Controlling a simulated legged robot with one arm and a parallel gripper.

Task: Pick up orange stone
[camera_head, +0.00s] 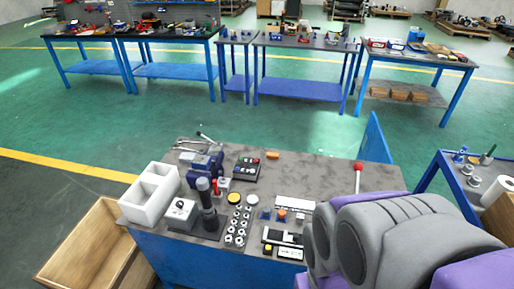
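A small orange block (272,156), which may be the orange stone, lies near the far edge of the grey workbench top (318,163). It is lying apart from the other items, to the right of a black box with buttons. A second small orange piece (281,214) sits among small parts near the middle front of the bench, and I cannot tell what it is. My grey and purple arm fills the lower right and covers the bench's near right part. My gripper does not show.
A white divided bin (150,194), a blue vise (205,166), a dark upright tool (208,204) and rows of metal nuts (237,227) crowd the left half. A red-knobbed lever (358,178) stands at right. The bench's far right is mostly clear. A wooden crate (72,250) stands left.

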